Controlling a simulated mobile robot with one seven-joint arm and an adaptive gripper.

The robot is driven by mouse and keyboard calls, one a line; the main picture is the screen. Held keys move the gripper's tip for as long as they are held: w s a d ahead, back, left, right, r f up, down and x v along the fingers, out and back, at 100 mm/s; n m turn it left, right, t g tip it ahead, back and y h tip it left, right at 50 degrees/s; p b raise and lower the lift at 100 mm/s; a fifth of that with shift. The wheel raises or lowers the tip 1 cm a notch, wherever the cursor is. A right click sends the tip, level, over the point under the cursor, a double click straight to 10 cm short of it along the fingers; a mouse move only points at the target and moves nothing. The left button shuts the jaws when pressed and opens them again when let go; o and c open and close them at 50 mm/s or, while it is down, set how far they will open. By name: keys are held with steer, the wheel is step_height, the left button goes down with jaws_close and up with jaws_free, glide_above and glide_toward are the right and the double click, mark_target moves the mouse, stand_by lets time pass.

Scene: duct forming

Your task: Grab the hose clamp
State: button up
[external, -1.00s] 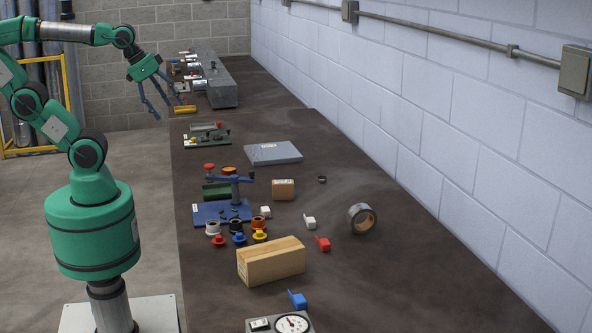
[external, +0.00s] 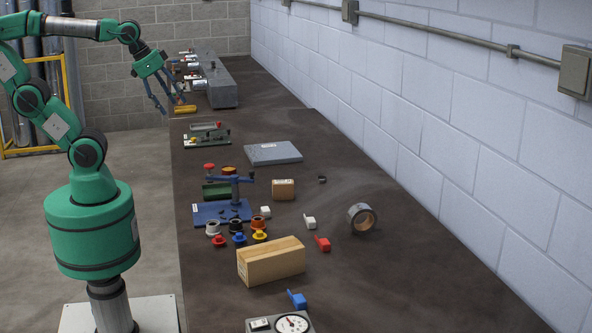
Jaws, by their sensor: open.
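A small dark ring (external: 322,179), which looks like the hose clamp, lies on the dark bench top right of the small cardboard box; its details are too small to tell. My gripper (external: 173,106) is open, its blue-grey fingers spread and pointing down near the bench's left edge toward the far end. It is far to the left of and beyond the ring, and nothing shows between the fingers.
A yellow bar (external: 185,109) is close by the fingers. A grey plate (external: 273,153), small cardboard box (external: 284,190), blue fixture (external: 222,212), tape roll (external: 361,218) and wooden block (external: 271,262) stand on the bench. The wall bounds the right; the right front is clear.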

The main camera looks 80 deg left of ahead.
steer(key=w+a+r+p, duration=0.1)
steer(key=w+r, duration=0.3)
steer(key=w, duration=0.5)
steer(key=m+g+p, duration=0.3)
steer(key=g+p, duration=0.2)
steer(key=p, duration=0.4)
glide_above(320, 177)
step_height(320, 177, down, 32)
steer(key=shift+d, duration=0.2)
steer(key=shift+s, duration=0.1)
steer(key=shift+f, duration=4.25)
